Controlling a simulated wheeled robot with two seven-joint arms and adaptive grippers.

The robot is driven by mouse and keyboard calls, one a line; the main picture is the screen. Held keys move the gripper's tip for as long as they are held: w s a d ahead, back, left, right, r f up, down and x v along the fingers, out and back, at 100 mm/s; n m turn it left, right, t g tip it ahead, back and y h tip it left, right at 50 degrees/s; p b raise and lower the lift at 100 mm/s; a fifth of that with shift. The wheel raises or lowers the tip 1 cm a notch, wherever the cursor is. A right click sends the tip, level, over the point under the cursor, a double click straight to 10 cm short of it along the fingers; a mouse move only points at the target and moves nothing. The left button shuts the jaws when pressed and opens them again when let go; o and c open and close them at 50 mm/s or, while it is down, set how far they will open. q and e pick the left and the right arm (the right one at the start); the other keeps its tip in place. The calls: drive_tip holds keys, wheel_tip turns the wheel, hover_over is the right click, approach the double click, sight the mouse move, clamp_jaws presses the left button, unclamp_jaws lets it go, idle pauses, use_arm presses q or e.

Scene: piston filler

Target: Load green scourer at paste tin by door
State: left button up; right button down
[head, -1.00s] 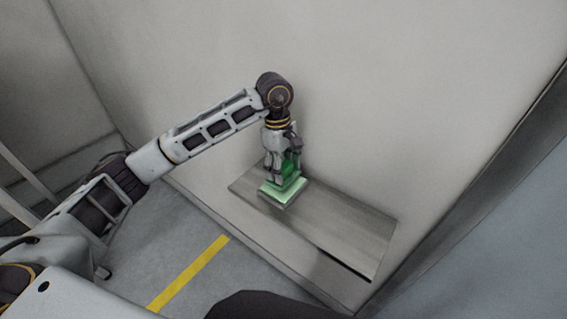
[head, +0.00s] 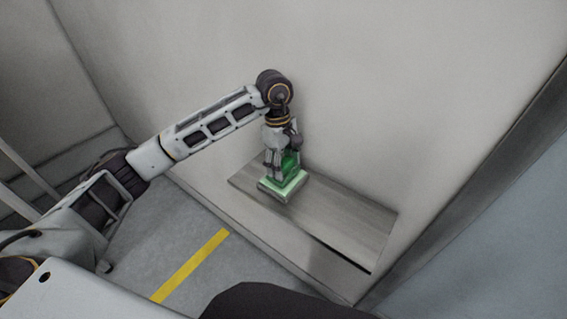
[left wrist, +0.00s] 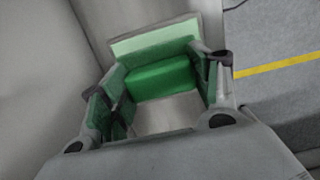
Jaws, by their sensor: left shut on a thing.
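My left gripper (head: 280,171) points down over the left end of a grey shelf. It is shut on a green thing, which I take to be the green scourer (head: 291,163). In the left wrist view the scourer is a bright green block (left wrist: 160,78) between the two fingers (left wrist: 163,88). A pale green, flat-edged part (head: 283,188) shows just below the fingers at the shelf top; I cannot tell whether it belongs to the scourer or is separate. No paste tin can be made out. My right gripper is not in view.
The grey shelf (head: 345,220) runs along a pale wall (head: 400,90); its right part is bare. A yellow stripe (head: 190,265) marks the open grey floor. A darker panel edge (head: 480,175) stands at the right, and pale rails (head: 25,170) at the left.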

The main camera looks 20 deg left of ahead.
sight(285, 164)
use_arm(q)
drive_tip(key=shift+f, duration=0.15)
idle(0.3)
drive_tip(key=shift+f+b, duration=0.35)
drive_tip(key=shift+b, duration=0.1)
idle(0.5)
idle(0.6)
idle(0.9)
drive_tip(key=shift+s+f+b, duration=0.1)
drive_tip(key=shift+f+b, duration=0.05)
drive_tip(key=shift+b, duration=0.2)
idle(1.2)
drive_tip(key=shift+r+p, duration=0.35)
drive_tip(key=shift+r, duration=0.65)
drive_tip(key=shift+r+p, duration=0.95)
drive_tip(key=shift+r, duration=1.7)
